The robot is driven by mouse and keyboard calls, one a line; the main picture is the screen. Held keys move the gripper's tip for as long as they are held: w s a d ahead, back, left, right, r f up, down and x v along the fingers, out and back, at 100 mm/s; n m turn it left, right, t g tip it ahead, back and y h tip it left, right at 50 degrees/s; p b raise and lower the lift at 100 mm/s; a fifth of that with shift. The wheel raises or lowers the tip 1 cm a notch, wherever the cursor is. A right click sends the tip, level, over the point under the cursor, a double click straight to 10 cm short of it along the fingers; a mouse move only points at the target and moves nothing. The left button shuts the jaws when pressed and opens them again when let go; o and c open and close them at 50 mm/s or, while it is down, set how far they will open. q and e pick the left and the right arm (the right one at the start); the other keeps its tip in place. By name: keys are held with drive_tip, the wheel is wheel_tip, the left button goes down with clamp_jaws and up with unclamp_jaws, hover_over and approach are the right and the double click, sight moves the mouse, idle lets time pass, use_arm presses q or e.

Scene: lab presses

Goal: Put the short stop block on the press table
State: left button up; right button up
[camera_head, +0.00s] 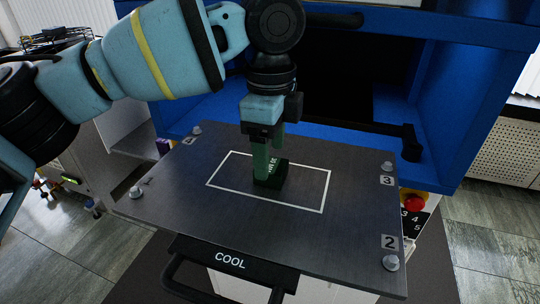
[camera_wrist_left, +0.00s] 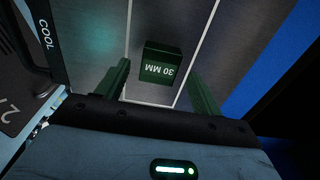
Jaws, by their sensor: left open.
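The short stop block (camera_head: 270,178) is a small dark green block. It stands on the dark metal press table (camera_head: 225,222), inside the white outlined rectangle. In the left wrist view the block (camera_wrist_left: 162,63) shows a green face marked "30 MM" and lies in the picture between my two green fingers. My left gripper (camera_head: 268,160) is open, pointing down just above and beside the block; its fingers hide part of it in the head view. Whether a finger touches the block I cannot tell. My right gripper is not in view.
The blue press frame (camera_head: 455,110) rises behind the table, with a dark opening. Bolts numbered at the table corners (camera_head: 390,262) stick up. A black handle (camera_head: 215,285) under a "COOL" label is at the front. A red button (camera_head: 412,202) sits at right. The table around the block is clear.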

sight(270, 165)
use_arm(q)
drive_tip(key=shift+r, duration=2.7)
